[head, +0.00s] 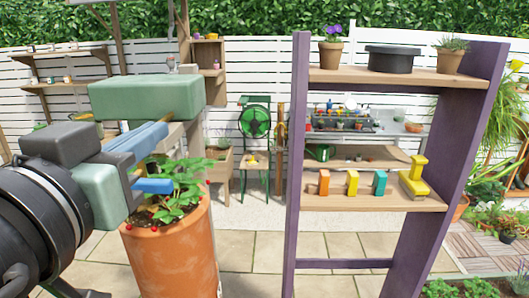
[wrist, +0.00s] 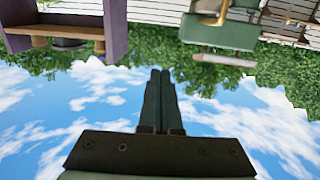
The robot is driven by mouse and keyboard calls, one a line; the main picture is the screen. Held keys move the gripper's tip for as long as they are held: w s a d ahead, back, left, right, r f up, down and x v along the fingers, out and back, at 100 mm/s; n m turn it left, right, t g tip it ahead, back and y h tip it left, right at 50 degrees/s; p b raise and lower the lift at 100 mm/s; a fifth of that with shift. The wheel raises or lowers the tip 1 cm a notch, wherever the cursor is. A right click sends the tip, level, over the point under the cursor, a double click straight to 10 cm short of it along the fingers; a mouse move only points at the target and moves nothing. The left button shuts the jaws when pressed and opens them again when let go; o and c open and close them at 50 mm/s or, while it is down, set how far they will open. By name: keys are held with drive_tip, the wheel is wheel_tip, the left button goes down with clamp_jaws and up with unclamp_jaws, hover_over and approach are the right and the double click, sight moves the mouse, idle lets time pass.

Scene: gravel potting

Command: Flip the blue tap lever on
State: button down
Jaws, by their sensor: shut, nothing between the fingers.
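A flat blue bar (head: 153,186), which looks like the tap lever, shows in the head view below a green block (head: 147,97) on a pale post. My gripper (head: 160,132) is in front of the post, its fingers together just above the blue bar in the picture. I cannot tell whether they touch. In the wrist view, which is upside down, my gripper (wrist: 159,74) is shut and empty against the sky. The green block (wrist: 218,32) is at the upper right there, with a brass-coloured fitting (wrist: 213,14) beside it. The tap body is mostly hidden in the head view.
A terracotta pot (head: 170,250) with a strawberry plant stands below my gripper. A purple-sided shelf (head: 374,199) with blocks and pots stands to the right. A green chair (head: 255,130) is behind. Paving (head: 255,250) is clear between pot and shelf.

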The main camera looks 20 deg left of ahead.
drive_tip(key=s+a+f+g, duration=0.2)
drive_tip(key=s+a, duration=0.2)
drive_tip(key=shift+s+f+n+g+y+p, duration=0.15)
drive_tip(key=shift+f+n+g+y+p, duration=0.1)
drive_tip(key=shift+n+g+y+p, duration=0.1)
drive_tip(key=shift+a, duration=0.1)
drive_tip(key=p, duration=0.3)
hover_over(151, 179)
drive_tip(key=s+d, duration=0.2)
drive_tip(key=s, duration=0.1)
drive_tip(key=f, duration=0.5)
drive_tip(key=f+p, duration=0.1)
drive_tip(key=shift+w+a+f, duration=0.2)
drive_tip(key=shift+w+f, duration=0.05)
